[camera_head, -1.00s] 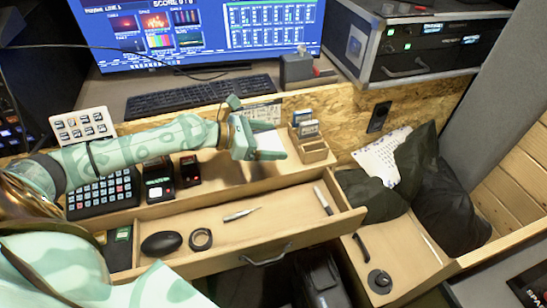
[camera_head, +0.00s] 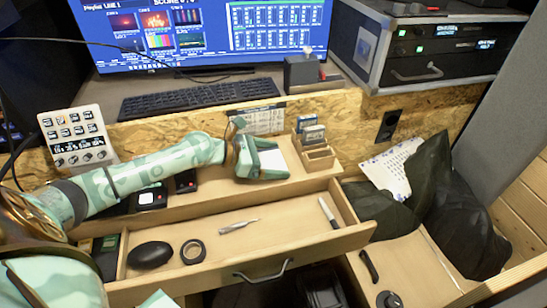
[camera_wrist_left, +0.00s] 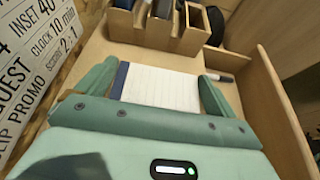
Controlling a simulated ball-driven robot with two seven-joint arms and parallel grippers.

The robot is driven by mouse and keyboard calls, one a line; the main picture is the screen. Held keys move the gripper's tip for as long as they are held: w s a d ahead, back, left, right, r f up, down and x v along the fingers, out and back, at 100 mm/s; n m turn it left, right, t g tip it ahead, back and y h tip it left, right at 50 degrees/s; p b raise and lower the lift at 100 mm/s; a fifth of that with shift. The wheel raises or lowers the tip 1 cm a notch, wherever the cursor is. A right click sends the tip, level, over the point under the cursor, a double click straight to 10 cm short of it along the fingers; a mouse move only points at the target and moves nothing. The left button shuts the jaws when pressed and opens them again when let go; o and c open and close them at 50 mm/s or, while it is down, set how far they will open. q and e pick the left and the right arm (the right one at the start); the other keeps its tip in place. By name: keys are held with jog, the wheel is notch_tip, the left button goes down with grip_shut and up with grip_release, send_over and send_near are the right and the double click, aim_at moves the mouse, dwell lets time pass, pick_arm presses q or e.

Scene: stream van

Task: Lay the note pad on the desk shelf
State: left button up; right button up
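The note pad (camera_head: 272,160) is white with a dark blue band along one edge. My left gripper (camera_head: 262,164) is shut on it, one finger along each side edge. The left wrist view shows the pad (camera_wrist_left: 162,87) between both fingers (camera_wrist_left: 160,88). The pad is over the wooden desk shelf (camera_head: 222,189), left of the small wooden organizer (camera_head: 318,159). It is at or just above the shelf; I cannot tell whether it touches.
An open drawer (camera_head: 290,236) in front of the shelf holds a marker (camera_head: 327,212), a metal tool (camera_head: 238,227), a tape roll (camera_head: 193,251) and a black mouse (camera_head: 150,255). Small black devices (camera_head: 152,196) stand on the shelf's left. A printed card (camera_head: 256,121) is on the panel behind.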

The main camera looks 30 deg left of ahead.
pick_arm(q)
jog(key=shift+r, duration=0.15)
pick_arm(e)
jog(key=shift+a, duration=0.1)
pick_arm(q)
jog(key=shift+s+a+r, duration=0.15)
jog(key=shift+r, duration=0.05)
jog(key=p+v, duration=0.3)
jog(key=v, duration=0.3)
jog(key=shift+r, duration=0.1)
jog(key=shift+s+a+r+p, duration=0.1)
jog(key=shift+s+a+p, duration=0.2)
jog(key=shift+s+p, duration=0.1)
pick_arm(e)
jog(key=r, duration=0.1)
jog(key=w+r, duration=0.1)
jog(key=r, duration=0.1)
jog(key=shift+w+r, duration=0.15)
jog(key=shift+w, duration=0.05)
